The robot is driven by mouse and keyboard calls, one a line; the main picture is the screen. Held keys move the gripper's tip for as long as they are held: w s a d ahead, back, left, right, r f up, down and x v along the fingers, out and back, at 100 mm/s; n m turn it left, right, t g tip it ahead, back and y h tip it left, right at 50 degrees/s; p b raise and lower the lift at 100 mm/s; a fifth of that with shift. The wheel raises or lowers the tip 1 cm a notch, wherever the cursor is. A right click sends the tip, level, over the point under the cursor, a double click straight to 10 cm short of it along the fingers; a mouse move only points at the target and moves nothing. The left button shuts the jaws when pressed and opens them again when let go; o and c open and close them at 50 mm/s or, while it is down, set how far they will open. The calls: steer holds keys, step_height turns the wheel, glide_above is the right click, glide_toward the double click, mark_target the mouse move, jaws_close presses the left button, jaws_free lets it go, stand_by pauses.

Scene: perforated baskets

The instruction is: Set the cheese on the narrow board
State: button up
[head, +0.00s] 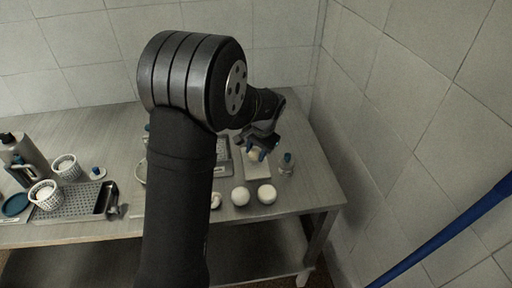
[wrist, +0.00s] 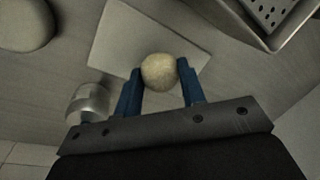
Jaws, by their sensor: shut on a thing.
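My gripper (wrist: 161,80) is shut on a round, pale yellow cheese (wrist: 158,71), held between the blue fingertips in the wrist view. Below it lies a pale, narrow rectangular board (wrist: 125,35). The cheese overlaps the board in that view; whether it touches the surface cannot be told. In the head view, my gripper (head: 263,146) is at the right part of the table, over the far part of the board (head: 258,174). The cheese (head: 254,156) shows small and partly hidden under the fingers.
A small blue-capped bottle (head: 287,164) stands just right of the board. Two white round items (head: 240,196) (head: 267,194) lie in front. A perforated tray (wrist: 285,25) is close by. At left are a perforated tray (head: 75,206), white baskets (head: 66,168) and bottles. My arm hides the middle.

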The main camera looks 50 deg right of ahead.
steer(key=shift+f, duration=0.6)
stand_by(1.0)
steer(key=o, duration=1.1)
steer(key=shift+r, duration=0.1)
steer(key=shift+w+v, duration=0.3)
steer(key=shift+v, duration=0.95)
steer(key=shift+w+v, duration=0.25)
steer(key=shift+v, duration=1.05)
steer(key=shift+w+v, duration=0.3)
steer(key=shift+v, duration=0.95)
steer(key=shift+r, duration=0.1)
steer(key=shift+s+x, duration=0.3)
steer(key=shift+x, duration=0.95)
steer(key=shift+s+x, duration=0.25)
steer(key=shift+x, duration=1.05)
steer(key=shift+s+x, duration=0.3)
steer(key=shift+x, duration=0.95)
steer(key=shift+f, duration=0.2)
